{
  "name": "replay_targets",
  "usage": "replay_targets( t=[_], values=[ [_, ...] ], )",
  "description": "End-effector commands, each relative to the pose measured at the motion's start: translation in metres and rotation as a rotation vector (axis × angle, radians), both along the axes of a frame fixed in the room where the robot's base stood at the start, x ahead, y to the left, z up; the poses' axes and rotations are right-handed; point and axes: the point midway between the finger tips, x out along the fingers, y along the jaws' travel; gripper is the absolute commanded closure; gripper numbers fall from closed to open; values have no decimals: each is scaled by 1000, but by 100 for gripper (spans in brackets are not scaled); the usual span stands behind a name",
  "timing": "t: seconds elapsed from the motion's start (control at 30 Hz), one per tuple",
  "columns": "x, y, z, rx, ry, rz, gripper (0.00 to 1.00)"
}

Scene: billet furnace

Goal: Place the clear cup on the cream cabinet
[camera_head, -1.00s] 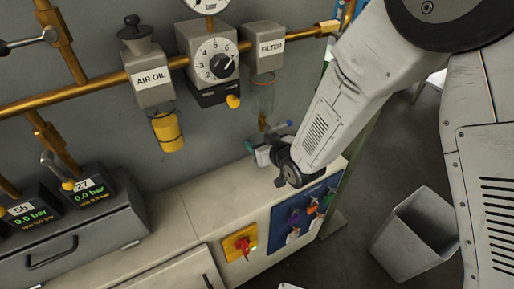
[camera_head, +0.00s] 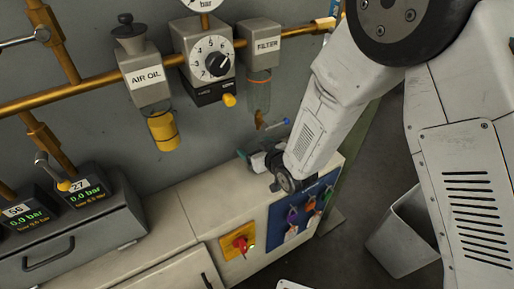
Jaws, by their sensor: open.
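A clear cup (camera_head: 258,96) with an orange ring near its top hangs upright beneath the grey block labelled FILTER (camera_head: 267,45). Something brownish shows at its lower end. My gripper (camera_head: 246,156) is low, below the cup and apart from it, just above the back of the cream cabinet (camera_head: 190,195). It is open, and I see nothing held in it. My arm hides part of the gripper and the cabinet's right end. The cabinet top is bare along its visible length.
A yellow-bowled AIR OIL unit (camera_head: 163,130) and a dial regulator (camera_head: 213,58) hang left of the filter on a brass pipe. The cabinet front bears a red switch (camera_head: 240,244) and a blue panel (camera_head: 297,215). A grey bin (camera_head: 400,235) stands at right.

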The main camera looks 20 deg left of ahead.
Motion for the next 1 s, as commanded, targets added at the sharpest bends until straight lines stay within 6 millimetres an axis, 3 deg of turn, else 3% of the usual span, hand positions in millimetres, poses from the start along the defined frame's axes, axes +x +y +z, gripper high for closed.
replay_targets(
  t=[0.17, 0.6, 1.0],
  values=[
    [-8, -11, 8, 0, 0, -1, 20],
    [-61, -73, 42, 0, 0, -1, 20],
    [-72, -85, 48, 0, 0, -1, 20]
  ],
)
